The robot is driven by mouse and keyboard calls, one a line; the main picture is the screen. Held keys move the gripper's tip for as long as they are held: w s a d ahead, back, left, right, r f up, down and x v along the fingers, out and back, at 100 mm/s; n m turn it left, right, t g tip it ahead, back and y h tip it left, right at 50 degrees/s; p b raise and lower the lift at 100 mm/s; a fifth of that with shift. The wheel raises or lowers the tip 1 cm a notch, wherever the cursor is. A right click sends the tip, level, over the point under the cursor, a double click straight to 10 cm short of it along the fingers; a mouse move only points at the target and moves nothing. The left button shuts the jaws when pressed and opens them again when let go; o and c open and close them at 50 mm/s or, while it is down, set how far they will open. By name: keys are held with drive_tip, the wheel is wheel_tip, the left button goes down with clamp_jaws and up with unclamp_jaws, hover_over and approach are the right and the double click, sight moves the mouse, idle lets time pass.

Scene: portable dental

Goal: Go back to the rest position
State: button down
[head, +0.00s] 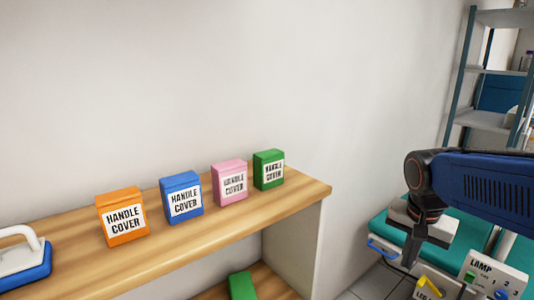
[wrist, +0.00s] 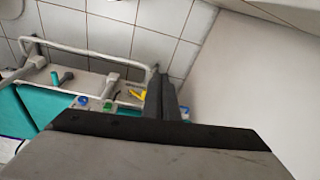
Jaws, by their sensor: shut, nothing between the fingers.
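My gripper (head: 409,262) is at the lower right of the head view, pointing down in front of the teal-topped unit. In the wrist view its two dark fingers (wrist: 162,97) are together, with nothing between them. My blue and black arm reaches in from the right edge of the head view. From these frames I cannot tell whether the gripper touches anything near its tips.
A wooden shelf (head: 70,262) holds orange (head: 122,216), blue (head: 182,197), pink (head: 229,182) and green (head: 268,169) handle cover boxes. A lamp control panel (head: 494,274) stands right of my gripper. A metal rack (head: 487,70) is behind. A white rail (wrist: 95,47) shows in the wrist view.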

drive_tip(key=s+a+f+n+t, duration=0.1)
drive_tip(key=s+a+n, duration=0.1)
drive_tip(key=s+n, duration=0.2)
drive_tip(key=s+a+f+n+t+y, duration=0.1)
drive_tip(key=s+a+f+n, duration=0.1)
drive_tip(key=s+n, duration=0.2)
drive_tip(key=shift+s+a+f+n+t, duration=0.15)
drive_tip(key=shift+s+a+n+t, duration=0.25)
drive_tip(key=shift+s, duration=1.15)
